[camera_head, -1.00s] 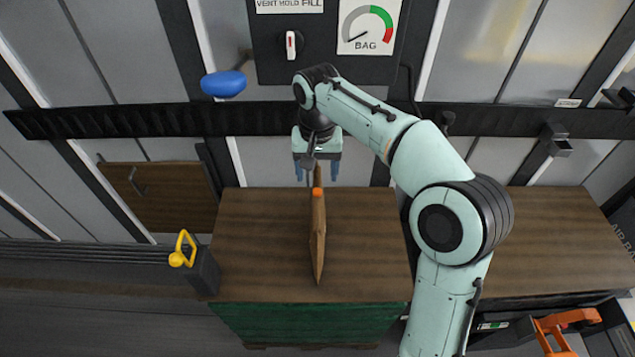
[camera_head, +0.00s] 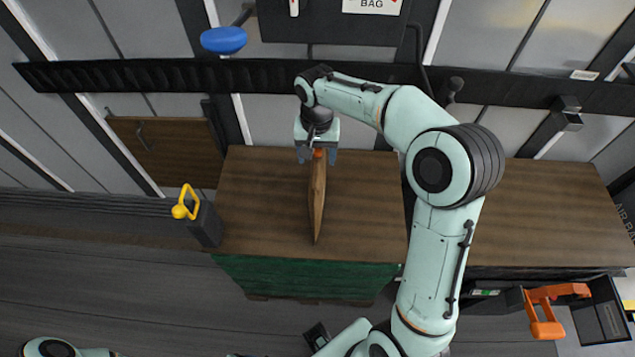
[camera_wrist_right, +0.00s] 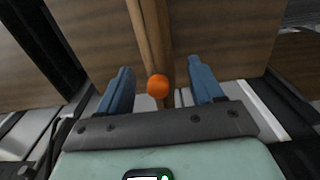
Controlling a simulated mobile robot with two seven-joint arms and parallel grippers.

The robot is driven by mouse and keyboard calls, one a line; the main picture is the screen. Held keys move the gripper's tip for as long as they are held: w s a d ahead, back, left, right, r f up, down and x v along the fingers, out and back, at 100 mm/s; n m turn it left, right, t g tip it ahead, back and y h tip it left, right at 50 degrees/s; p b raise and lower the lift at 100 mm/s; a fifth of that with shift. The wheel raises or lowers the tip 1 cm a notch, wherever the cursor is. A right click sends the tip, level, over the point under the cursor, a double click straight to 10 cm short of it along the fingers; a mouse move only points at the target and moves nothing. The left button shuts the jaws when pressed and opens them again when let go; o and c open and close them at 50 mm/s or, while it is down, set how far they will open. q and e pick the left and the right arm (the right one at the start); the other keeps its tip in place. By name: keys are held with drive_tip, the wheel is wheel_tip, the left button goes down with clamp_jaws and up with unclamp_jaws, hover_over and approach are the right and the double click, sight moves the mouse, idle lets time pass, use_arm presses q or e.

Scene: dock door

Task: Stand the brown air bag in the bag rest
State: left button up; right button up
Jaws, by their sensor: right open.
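The brown air bag (camera_head: 317,205) shows edge-on as a thin upright brown shape in front of a wooden surface, with an orange knob at its top end. In the right wrist view, the bag (camera_wrist_right: 150,40) runs away from the orange knob (camera_wrist_right: 158,86). My right gripper (camera_head: 317,157) is at the knob end of the bag. Its blue fingers (camera_wrist_right: 160,92) are open, one on each side of the knob, with visible gaps. I cannot make out the bag rest for certain. My left gripper is not in view.
Wooden surfaces (camera_head: 255,195) lie left and right of the bag, with a green front (camera_head: 300,278) below. A grey post with a yellow loop (camera_head: 187,203) stands at left. A dark rail (camera_head: 150,72) crosses behind. An orange-handled item (camera_head: 545,310) is at lower right.

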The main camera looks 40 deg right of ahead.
wheel_tip(320, 180, down, 4)
drive_tip(key=shift+s+d+r, duration=0.1)
clamp_jaws()
